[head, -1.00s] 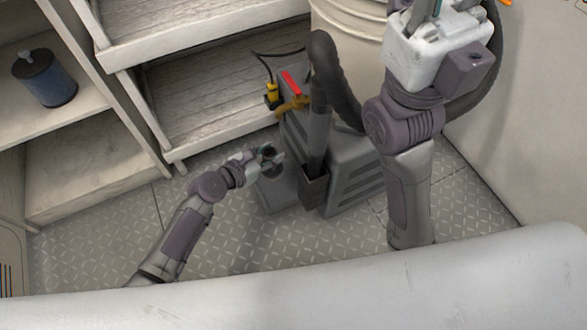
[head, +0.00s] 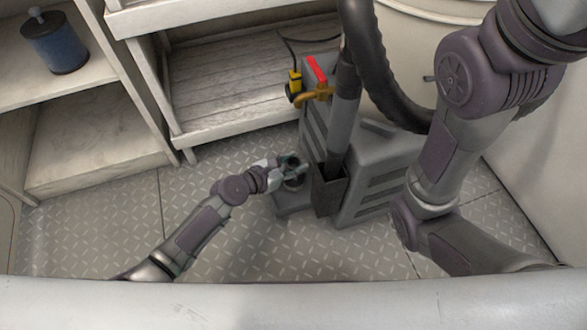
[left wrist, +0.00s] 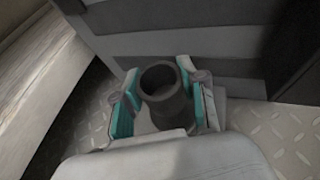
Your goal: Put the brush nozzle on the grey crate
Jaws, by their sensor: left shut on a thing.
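My left gripper (head: 289,172) is low over the floor beside the grey machine, shut on a dark grey hollow round piece that looks like the brush nozzle (head: 294,183). In the left wrist view the nozzle (left wrist: 161,82) stands between the teal finger pads of the left gripper (left wrist: 160,95), its round opening towards the camera. Its lower part is hidden by the gripper. No separate grey crate can be made out. My right gripper is out of view; only its arm shows at the right.
White shelves (head: 235,88) are behind. A blue canister (head: 56,45) sits on the left shelf. Patterned floor is clear at left.

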